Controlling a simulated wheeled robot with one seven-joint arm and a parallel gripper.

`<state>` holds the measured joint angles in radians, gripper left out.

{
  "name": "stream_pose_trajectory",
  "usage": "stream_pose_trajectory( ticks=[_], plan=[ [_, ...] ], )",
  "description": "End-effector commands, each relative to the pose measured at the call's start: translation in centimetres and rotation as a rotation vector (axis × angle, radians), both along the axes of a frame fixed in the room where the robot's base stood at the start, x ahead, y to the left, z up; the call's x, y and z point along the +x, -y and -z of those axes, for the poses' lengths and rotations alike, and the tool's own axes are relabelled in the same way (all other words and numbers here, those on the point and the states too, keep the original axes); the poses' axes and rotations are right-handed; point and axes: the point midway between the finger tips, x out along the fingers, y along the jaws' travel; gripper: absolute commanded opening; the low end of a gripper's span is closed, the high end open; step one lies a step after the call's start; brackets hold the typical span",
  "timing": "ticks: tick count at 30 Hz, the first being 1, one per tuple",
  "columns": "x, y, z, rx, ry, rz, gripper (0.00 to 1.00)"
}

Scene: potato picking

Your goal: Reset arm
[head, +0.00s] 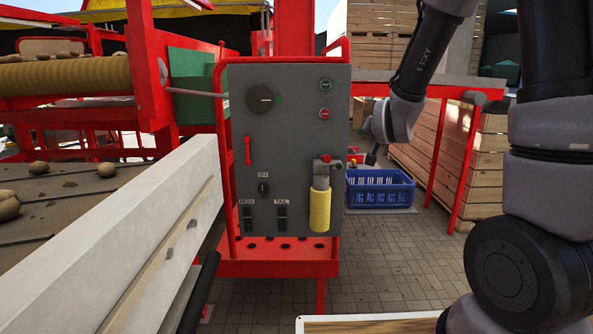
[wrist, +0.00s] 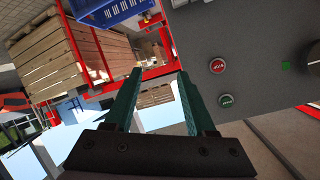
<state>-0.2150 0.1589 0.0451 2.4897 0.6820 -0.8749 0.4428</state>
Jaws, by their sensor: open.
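My gripper (head: 373,157) hangs at the end of my arm, in the air to the right of the grey control panel (head: 287,100) in the head view. From there it appears in front of or above the blue crate (head: 380,190); the gap between them is hard to judge. In the wrist view, the two green fingers of my gripper (wrist: 158,74) stand apart with nothing between them. That view is turned over, and the panel (wrist: 255,55) lies to the right of the fingers with a red button (wrist: 217,66) and a green button (wrist: 226,100).
The panel carries a black knob (head: 260,100), a red lever (head: 248,150) and a yellow-handled part (head: 320,208). Wooden crates (head: 480,150) stand at the right behind red posts. A conveyor with potatoes (head: 38,168) is at the left. The paved floor (head: 390,260) before the blue crate is clear.

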Motion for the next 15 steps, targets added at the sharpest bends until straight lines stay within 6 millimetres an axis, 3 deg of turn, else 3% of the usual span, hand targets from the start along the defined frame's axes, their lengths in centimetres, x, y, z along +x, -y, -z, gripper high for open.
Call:
stream_pose_trajectory(
  ticks=[1, 8, 15],
  plan=[
    [-0.9, 0.4, -1.8, 0.026, -0.022, -0.010, 0.56],
    [-7.3, 1.2, -6.9, 0.092, -0.204, -0.099, 0.56],
    [-17.4, 2.3, -10.4, 0.098, -0.399, -0.180, 0.56]
  ],
)
